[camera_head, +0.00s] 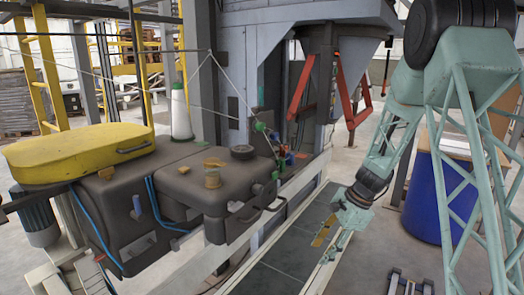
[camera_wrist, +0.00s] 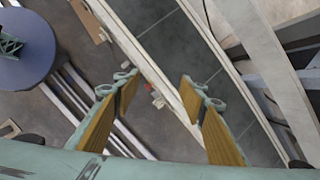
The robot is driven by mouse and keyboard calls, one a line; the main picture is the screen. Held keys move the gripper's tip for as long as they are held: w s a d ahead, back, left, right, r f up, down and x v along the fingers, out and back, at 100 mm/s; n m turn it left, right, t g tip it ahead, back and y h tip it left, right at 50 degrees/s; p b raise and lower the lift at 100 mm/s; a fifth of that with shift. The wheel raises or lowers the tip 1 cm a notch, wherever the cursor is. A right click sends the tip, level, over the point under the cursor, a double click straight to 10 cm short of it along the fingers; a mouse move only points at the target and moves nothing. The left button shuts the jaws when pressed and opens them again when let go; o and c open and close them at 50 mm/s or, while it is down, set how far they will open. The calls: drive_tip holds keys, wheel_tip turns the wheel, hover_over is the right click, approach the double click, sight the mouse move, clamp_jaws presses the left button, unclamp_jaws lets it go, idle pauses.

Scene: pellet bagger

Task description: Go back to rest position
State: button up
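My gripper (camera_head: 326,236) hangs from my arm above the dark conveyor belt (camera_head: 278,268), near the belt's right-hand rail in the head view. In the wrist view my gripper (camera_wrist: 158,80) shows two yellow-padded fingers spread apart with nothing between them. The belt's pale edge rail and the floor lie beneath the fingers. My gripper appears to touch nothing.
A dark machine with a yellow cover (camera_head: 75,152) stands at left, with a cable-hung frame above it. Red brackets (camera_head: 351,92) hang from the grey hopper (camera_head: 270,50) at the back. A blue drum (camera_head: 430,195) stands at right behind my arm.

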drive_tip(key=s+a+r+n+h, duration=0.15)
drive_tip(key=s+r+n, duration=0.25)
drive_tip(key=s+r, duration=0.75)
drive_tip(key=s+a+r+n, duration=0.2)
drive_tip(key=s+r+n, duration=0.2)
drive_tip(key=s+r, duration=0.75)
drive_tip(key=s+d+r+n+t+h, duration=0.1)
drive_tip(key=s+r+n, duration=0.3)
drive_tip(key=s, duration=0.9)
drive_tip(key=s+d+r+n+t+h, duration=0.1)
drive_tip(key=s+r, duration=0.5)
drive_tip(key=s, duration=0.7)
drive_tip(key=shift+d+r+n+t+h, duration=0.2)
drive_tip(key=shift+d+n+t+h, duration=0.25)
drive_tip(key=shift+n, duration=0.95)
drive_tip(key=shift+d, duration=0.1)
